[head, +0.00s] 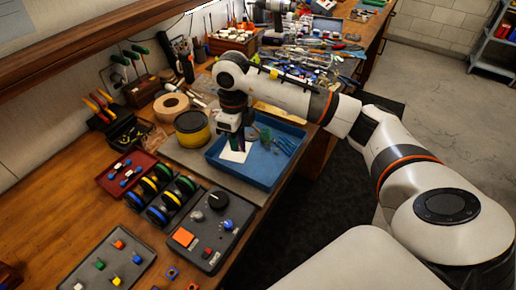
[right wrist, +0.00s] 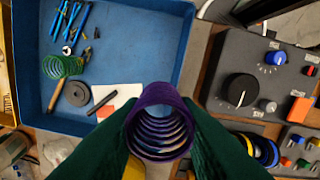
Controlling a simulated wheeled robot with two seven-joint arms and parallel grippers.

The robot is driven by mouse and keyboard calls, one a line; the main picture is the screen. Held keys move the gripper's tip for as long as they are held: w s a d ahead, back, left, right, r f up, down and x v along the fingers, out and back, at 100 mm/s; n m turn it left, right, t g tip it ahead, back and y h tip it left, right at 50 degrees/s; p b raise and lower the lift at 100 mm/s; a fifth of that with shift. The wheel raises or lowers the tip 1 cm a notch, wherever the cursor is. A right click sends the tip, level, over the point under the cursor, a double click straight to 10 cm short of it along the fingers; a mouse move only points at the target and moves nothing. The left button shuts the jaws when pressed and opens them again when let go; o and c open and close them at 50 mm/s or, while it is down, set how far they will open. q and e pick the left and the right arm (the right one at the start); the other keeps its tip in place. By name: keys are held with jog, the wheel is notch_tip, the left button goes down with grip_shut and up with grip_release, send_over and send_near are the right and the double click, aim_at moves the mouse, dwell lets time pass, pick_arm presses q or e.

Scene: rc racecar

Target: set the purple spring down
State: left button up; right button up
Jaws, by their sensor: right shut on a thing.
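My right gripper (head: 234,143) is over the left part of the blue tray (head: 262,176), above a white card (head: 236,153). In the right wrist view, its dark green fingers (right wrist: 160,116) are shut on the purple spring (right wrist: 160,133), one on each side. I look into the spring's coils from one end. The tray (right wrist: 178,62) lies behind it. I cannot tell whether the spring touches the tray. In the head view the spring is too small and hidden to make out. My left gripper is not in view.
The tray also holds a green spring (right wrist: 62,66), a grey disc (right wrist: 77,93), a dark rod (right wrist: 101,104) and several blue tools (right wrist: 70,20).

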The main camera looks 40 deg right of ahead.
jog(key=w+d+m, duration=0.2)
jog(key=d+m, duration=0.2)
jog(key=m, duration=0.5)
jog(key=m+p, duration=0.2)
send_over(249, 160)
notch_tip(249, 160, down, 6)
jog(key=shift+r, duration=0.15)
notch_tip(249, 160, down, 4)
jog(key=shift+f+p, duration=0.2)
jog(key=shift+p, duration=0.65)
jog(key=shift+f, duration=0.35)
jog(key=o, duration=0.9)
